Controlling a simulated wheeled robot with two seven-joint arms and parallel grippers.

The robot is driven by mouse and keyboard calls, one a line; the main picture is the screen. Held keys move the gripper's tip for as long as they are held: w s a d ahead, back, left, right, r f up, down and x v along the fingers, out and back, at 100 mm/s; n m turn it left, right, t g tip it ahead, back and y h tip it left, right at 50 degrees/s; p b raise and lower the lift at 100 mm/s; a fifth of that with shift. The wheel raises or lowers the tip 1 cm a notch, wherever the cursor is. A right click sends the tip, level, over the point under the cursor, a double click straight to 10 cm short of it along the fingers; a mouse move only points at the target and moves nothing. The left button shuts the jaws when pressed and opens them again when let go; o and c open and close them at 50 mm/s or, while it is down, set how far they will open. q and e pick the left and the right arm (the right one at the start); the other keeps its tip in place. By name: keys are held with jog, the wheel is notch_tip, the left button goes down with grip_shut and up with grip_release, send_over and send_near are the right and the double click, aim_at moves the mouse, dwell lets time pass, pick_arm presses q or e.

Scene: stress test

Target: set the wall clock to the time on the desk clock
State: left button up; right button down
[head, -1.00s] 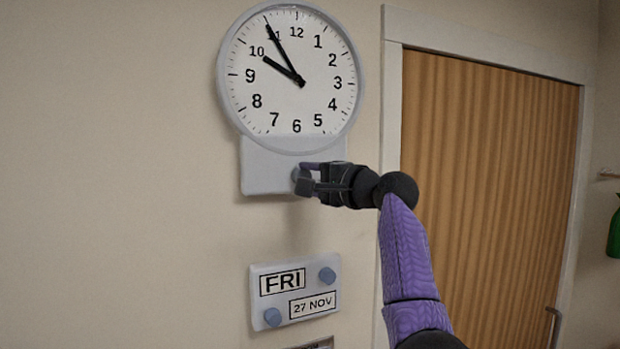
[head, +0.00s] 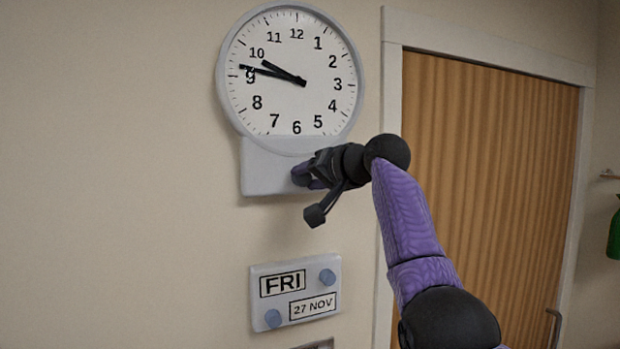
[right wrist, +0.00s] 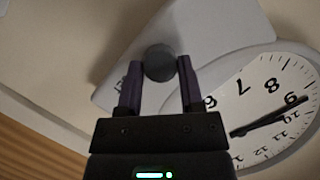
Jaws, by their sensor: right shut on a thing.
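The white round wall clock (head: 318,110) hangs at upper centre in the head view. Its short hand points just short of 10 and its long hand just past 9, about 9:46. Its grey setting knob (right wrist: 158,62) sticks out of the housing (head: 262,172) below the dial. My right gripper (head: 303,176) is shut on this knob, rolled at a tilt. In the right wrist view its two fingers (right wrist: 159,68) stand on either side of the knob; the dial (right wrist: 275,105) appears upside down there. The desk clock and my left gripper are not in view.
A calendar panel (head: 318,288) reading FRI, 27 NOV, with two blue-grey knobs, is on the wall below the clock. A wooden door (head: 490,160) in a pale frame is to the right. A green object (head: 614,235) hangs at the far right edge. The wall at left is bare.

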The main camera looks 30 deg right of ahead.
jog(key=shift+f+n, duration=0.1)
jog(key=shift+n, duration=0.4)
jog(key=shift+c, duration=1.2)
grip_release()
jog(key=b+v, duration=0.4)
jog(key=shift+s+f+b, duration=0.15)
jog(key=shift+s+b, duration=0.15)
jog(key=shift+s, duration=0.05)
jog(key=b, duration=0.2)
send_near(306, 183)
jog(key=shift+s+a+r, duration=0.1)
jog(key=shift+s+r, duration=0.4)
jog(key=shift+r, duration=0.25)
